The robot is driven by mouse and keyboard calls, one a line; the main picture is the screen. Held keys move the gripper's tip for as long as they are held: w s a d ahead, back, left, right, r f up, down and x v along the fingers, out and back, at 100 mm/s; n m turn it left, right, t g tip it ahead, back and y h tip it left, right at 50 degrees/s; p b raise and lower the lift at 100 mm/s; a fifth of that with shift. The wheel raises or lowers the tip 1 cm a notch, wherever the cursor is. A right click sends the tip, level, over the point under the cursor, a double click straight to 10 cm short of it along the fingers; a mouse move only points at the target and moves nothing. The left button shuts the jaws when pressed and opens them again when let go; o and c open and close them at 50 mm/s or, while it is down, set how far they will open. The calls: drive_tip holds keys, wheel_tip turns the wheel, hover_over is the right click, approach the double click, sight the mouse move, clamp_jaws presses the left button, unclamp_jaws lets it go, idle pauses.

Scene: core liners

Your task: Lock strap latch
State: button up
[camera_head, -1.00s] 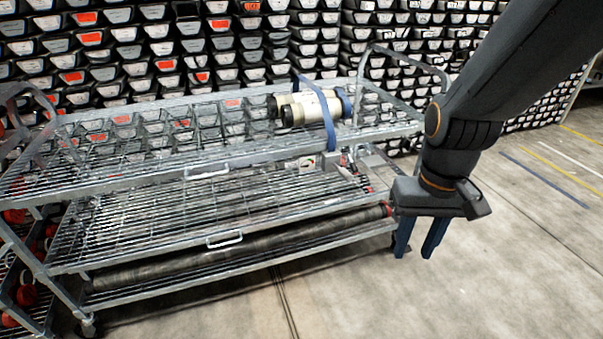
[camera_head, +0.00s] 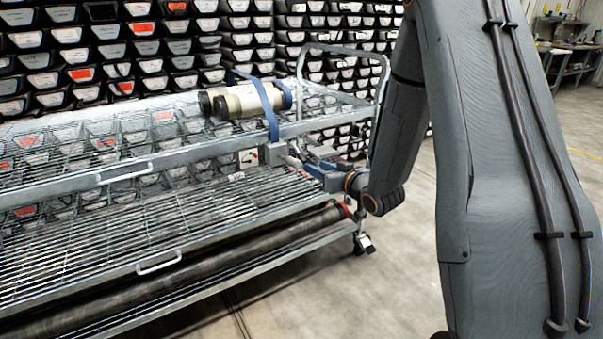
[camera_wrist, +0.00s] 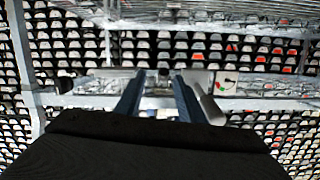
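A blue strap (camera_head: 268,108) runs over pale cylinders (camera_head: 240,100) with dark ends on the cart's top shelf and down the front. Below it is a grey latch box (camera_head: 273,153), beside a small white panel with red and green marks (camera_head: 248,157). The panel also shows in the wrist view (camera_wrist: 227,84). My gripper (camera_head: 308,164) is just right of the latch box, in front of the cart. In the wrist view its two blue fingers (camera_wrist: 157,88) are apart, with a small grey part (camera_wrist: 155,80) beyond or between them. I cannot tell contact; the latch lever is partly hidden.
The wire-shelf cart (camera_head: 150,175) fills the left and middle. A long dark tube (camera_head: 190,265) lies on its lower shelf. Stacked core trays (camera_head: 120,50) form a wall behind. The floor (camera_head: 330,300) in front is clear.

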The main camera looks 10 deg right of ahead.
sight(302, 159)
drive_tip(key=shift+w+a+f+t+y+b, duration=0.2)
drive_tip(key=shift+w+t+y+b, duration=0.1)
drive_tip(key=shift+t+y+b, duration=0.2)
drive_tip(key=shift+w+a+f+t+y+b, duration=0.1)
drive_tip(key=shift+w+f+t+y+b, duration=0.1)
drive_tip(key=shift+w+t+y+b, duration=0.3)
drive_tip(key=x, duration=0.7)
drive_tip(key=shift+s+a, duration=0.1)
clamp_jaws()
